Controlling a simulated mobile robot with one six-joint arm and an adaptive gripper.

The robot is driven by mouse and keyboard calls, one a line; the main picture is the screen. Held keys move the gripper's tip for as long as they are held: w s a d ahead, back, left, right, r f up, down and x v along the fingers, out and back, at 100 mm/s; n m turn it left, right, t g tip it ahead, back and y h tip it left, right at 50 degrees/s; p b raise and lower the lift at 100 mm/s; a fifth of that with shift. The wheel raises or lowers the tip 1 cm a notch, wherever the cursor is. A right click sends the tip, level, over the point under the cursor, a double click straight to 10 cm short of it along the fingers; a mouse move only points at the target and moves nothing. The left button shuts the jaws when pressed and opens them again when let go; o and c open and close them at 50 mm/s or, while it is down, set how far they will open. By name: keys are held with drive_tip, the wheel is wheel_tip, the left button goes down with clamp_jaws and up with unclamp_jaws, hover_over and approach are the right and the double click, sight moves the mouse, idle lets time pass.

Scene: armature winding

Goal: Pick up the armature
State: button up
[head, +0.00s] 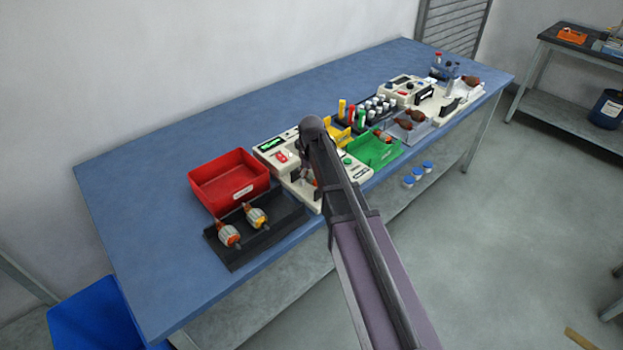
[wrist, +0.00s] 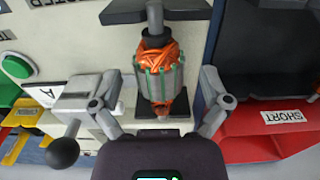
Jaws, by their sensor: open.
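My gripper (wrist: 158,88) is open, with one finger on each side of the armature and a visible gap on both sides. The tester (head: 269,147) there has a green display. Two more armatures (head: 228,235) (head: 257,218) lie on a black rack (head: 235,262).
A red bin (head: 228,180) stands left of the tester; its SHORT label (wrist: 284,116) shows in the wrist view. A green bin (head: 377,150) and a yellow bin (head: 335,134) stand to the right. The blue tabletop (head: 140,225) is clear at left.

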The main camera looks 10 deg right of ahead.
sight(312, 174)
drive_tip(key=shift+c, duration=0.2)
clamp_jaws()
drive_tip(key=shift+r, duration=0.1)
wheel_tip(312, 174, up, 4)
drive_tip(key=p, duration=0.4)
drive_tip(key=s+d+p, duration=0.1)
drive_tip(key=s, duration=1.5)
drive_tip(key=shift+r, duration=0.4)
drive_tip(key=shift+d, duration=0.1)
